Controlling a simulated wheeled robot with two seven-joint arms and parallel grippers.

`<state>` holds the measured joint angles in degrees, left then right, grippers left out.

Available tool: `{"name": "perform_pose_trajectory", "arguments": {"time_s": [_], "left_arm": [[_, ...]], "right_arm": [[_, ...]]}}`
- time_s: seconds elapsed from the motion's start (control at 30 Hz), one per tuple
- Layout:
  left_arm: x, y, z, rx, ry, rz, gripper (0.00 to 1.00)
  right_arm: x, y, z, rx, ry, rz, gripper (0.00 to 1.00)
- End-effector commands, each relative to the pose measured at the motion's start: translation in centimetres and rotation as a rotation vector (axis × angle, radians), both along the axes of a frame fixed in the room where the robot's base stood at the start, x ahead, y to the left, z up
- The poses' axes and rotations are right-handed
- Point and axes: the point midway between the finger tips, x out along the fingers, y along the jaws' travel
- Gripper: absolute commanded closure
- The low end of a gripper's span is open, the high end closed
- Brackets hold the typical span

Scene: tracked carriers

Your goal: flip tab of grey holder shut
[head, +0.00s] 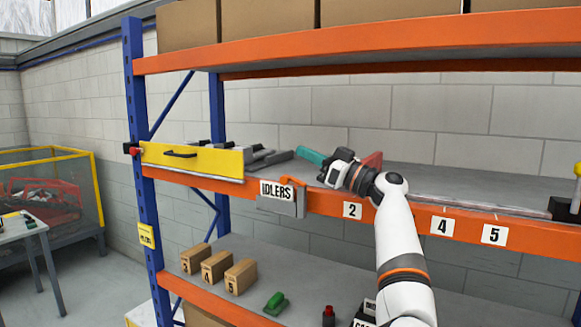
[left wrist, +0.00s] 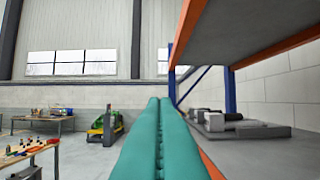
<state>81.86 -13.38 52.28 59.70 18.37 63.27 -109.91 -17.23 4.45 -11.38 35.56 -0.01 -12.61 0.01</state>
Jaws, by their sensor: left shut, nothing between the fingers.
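A grey holder (head: 300,204) hangs on the front of the orange shelf beam, with a white card reading IDLERS (head: 276,190) in it. A small orange piece shows at its top edge; I cannot tell whether this is the tab or how it stands. My left gripper (head: 298,151) is over the shelf, above and behind the holder and apart from it. Its teal fingers point left and are shut and empty. In the left wrist view the two fingers (left wrist: 160,135) lie side by side; the holder does not show there. My right gripper is not in view.
A yellow-fronted drawer (head: 194,160) and grey parts (head: 262,158) lie on the shelf at left. A red piece (head: 373,160) stands behind my wrist. The upper orange beam (head: 350,42) runs overhead. Small cartons (head: 218,267) and a green object (head: 276,303) sit on the lower shelf.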

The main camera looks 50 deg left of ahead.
Motion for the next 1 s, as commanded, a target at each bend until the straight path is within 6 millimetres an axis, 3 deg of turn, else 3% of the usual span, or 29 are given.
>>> {"name": "perform_pose_trajectory", "arguments": {"time_s": [0.23,1.0], "left_arm": [[0.6,-2.1,0.3,-0.001,-0.002,0.002,1.0],[0.6,-2.2,0.4,0.0,0.0,0.001,1.0]], "right_arm": [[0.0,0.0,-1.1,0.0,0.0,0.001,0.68],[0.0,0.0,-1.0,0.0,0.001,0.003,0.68]]}}
